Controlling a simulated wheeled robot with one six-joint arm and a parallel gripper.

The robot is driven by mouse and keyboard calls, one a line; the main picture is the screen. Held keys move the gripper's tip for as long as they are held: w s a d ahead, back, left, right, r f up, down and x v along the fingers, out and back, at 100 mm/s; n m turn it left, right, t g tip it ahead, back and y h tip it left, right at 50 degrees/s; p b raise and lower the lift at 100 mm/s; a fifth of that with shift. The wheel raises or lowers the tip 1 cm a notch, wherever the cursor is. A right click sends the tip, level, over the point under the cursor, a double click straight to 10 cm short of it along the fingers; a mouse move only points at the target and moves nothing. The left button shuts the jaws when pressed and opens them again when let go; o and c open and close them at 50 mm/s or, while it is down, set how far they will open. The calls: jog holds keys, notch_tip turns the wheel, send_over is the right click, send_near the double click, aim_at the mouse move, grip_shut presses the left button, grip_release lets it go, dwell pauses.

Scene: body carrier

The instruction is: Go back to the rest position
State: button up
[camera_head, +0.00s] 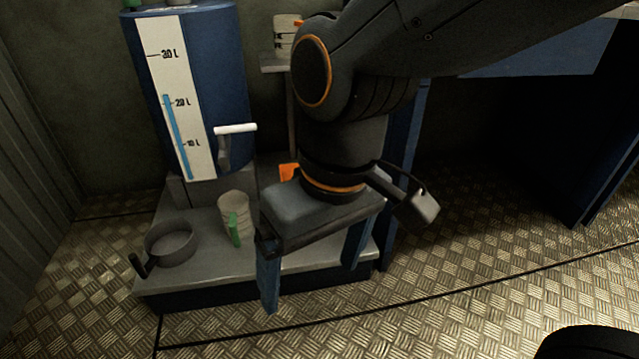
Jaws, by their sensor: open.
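My gripper (312,272) hangs at the end of my dark arm in the middle of the head view. Its two blue fingers point down and stand wide apart, with nothing between them. It is in front of the right part of a low grey platform (195,280) and hides part of it. A small camera-like block is fixed on the gripper's right side.
A pale cup (233,207) with a green handle and a grey pan (171,243) sit on the platform. The metal floor (480,280) at right is clear.

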jog(key=shift+r, duration=0.15)
jog(key=shift+d+r+m+p, duration=0.1)
jog(key=shift+r+m+p, duration=0.2)
jog(key=shift+r+p, duration=0.6)
jog(key=shift+r+p, duration=0.25)
jog(key=shift+p, duration=0.1)
jog(key=d+r+m+p, duration=0.2)
jog(key=d+r+p, duration=0.5)
jog(key=p, duration=0.5)
jog(key=d+r+m+h+p, duration=0.1)
jog(key=d+r+m+p, duration=0.1)
jog(key=d+r+p, duration=0.5)
jog(key=d+r+m+p, duration=0.2)
jog(key=d+r+p, duration=0.4)
jog(key=r+p, duration=0.9)
jog(key=p, duration=0.4)
jog(key=shift+d+m+h, duration=0.3)
jog(key=shift+d+m, duration=0.1)
jog(key=shift+f, duration=0.1)
